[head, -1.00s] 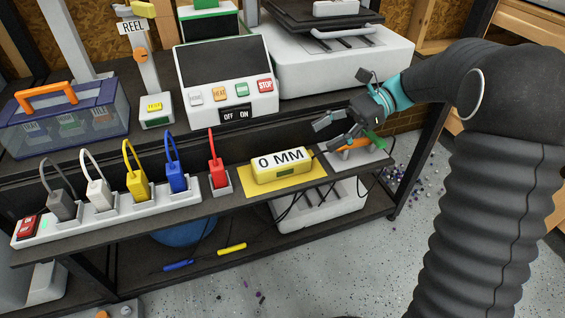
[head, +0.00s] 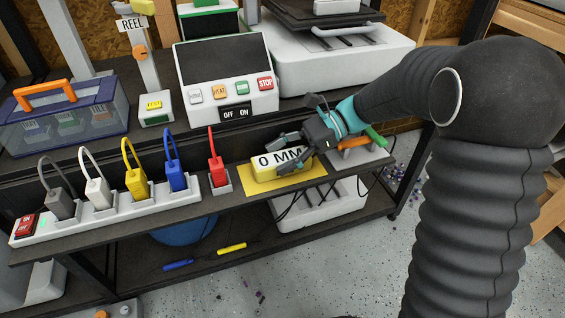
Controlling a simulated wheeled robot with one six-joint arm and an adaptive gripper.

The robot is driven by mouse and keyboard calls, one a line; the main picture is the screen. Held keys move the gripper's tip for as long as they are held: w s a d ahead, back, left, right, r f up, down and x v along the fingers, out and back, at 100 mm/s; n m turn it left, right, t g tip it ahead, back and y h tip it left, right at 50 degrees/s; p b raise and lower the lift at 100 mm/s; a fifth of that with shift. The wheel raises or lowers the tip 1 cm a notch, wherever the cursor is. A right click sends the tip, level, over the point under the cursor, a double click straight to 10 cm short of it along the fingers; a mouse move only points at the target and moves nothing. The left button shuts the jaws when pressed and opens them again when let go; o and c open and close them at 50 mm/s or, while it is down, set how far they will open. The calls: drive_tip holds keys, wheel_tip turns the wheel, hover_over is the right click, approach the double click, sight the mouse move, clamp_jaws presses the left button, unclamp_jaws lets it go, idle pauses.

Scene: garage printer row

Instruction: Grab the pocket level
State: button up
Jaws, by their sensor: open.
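The pocket level (head: 268,172) is a yellow block with a white top face marked "0 MM". It lies on a yellow mat (head: 254,189) at the right part of the narrow front shelf. My gripper (head: 288,150) is open, its fingers over the level's right and upper part in the head view. The fingers partly cover the level and its lettering. I cannot tell whether they touch it.
A red plug (head: 218,172) stands left of the level, beside a white power strip (head: 110,211) with several coloured plugs. An orange-and-green tool (head: 355,143) lies on a light pad to the right. A control panel (head: 222,85) stands behind.

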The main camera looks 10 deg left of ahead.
drive_tip(key=shift+x, duration=0.85)
drive_tip(key=c, duration=1.1)
drive_tip(key=shift+r, duration=0.1)
